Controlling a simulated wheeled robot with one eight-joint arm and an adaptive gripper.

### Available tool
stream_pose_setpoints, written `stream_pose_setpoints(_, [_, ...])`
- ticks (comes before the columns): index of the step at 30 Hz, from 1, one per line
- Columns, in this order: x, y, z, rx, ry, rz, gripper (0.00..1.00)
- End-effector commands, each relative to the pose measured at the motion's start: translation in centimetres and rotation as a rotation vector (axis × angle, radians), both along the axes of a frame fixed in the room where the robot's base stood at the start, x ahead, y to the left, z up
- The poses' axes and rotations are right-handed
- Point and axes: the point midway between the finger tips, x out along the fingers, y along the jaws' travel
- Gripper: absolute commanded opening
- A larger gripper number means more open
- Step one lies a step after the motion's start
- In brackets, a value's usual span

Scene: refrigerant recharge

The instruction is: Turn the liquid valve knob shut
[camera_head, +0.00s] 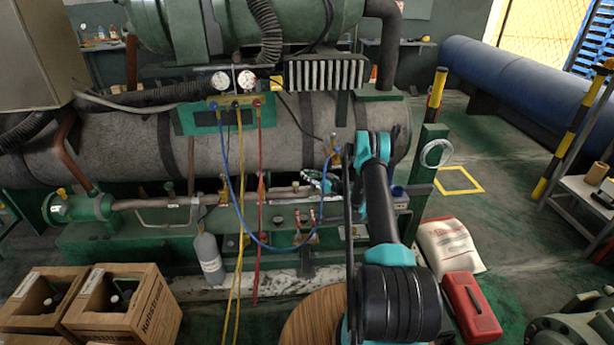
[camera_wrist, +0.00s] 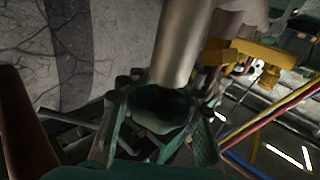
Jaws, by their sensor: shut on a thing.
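My gripper (camera_wrist: 160,145) shows in the wrist view with its fingers closed around a dark green rounded knob (camera_wrist: 162,112), which looks like the liquid valve knob. The fingers hide its sides, so I cannot tell how far it is turned. In the head view my gripper (camera_head: 322,181) is at the pipework in front of the big grey tank, and the knob is too small and covered to make out there. A grey metal cylinder (camera_wrist: 182,45) stands right above the knob in the wrist view.
A yellow brass fitting (camera_wrist: 250,60) and coloured hoses (camera_wrist: 275,115) lie right of my gripper. In the head view a blue hose (camera_head: 265,243) loops close by from the gauge manifold (camera_head: 236,101). A green post (camera_head: 422,180) stands to the right; cardboard boxes (camera_head: 125,310) stand lower left.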

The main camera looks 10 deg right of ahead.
Motion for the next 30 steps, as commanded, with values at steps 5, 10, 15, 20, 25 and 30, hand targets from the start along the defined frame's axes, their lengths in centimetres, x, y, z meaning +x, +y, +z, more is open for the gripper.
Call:
stream_pose_setpoints(5, [-0.1, 0.0, 0.0, 0.0, 0.0, 0.001, 0.0])
stream_pose_setpoints(10, [0.0, 0.0, 0.0, 0.0, 0.0, -0.006, 0.0])
stream_pose_setpoints(15, [0.2, -0.1, -0.2, 0.001, -0.002, -0.091, 0.0])
stream_pose_setpoints(20, [0.6, -0.4, -0.2, 0.002, -0.003, -0.225, 0.0])
stream_pose_setpoints(25, [0.8, -0.8, -0.2, 0.001, -0.004, -0.339, 0.0])
stream_pose_setpoints(30, [0.9, -1.1, -0.2, 0.0, -0.003, -0.392, 0.0])
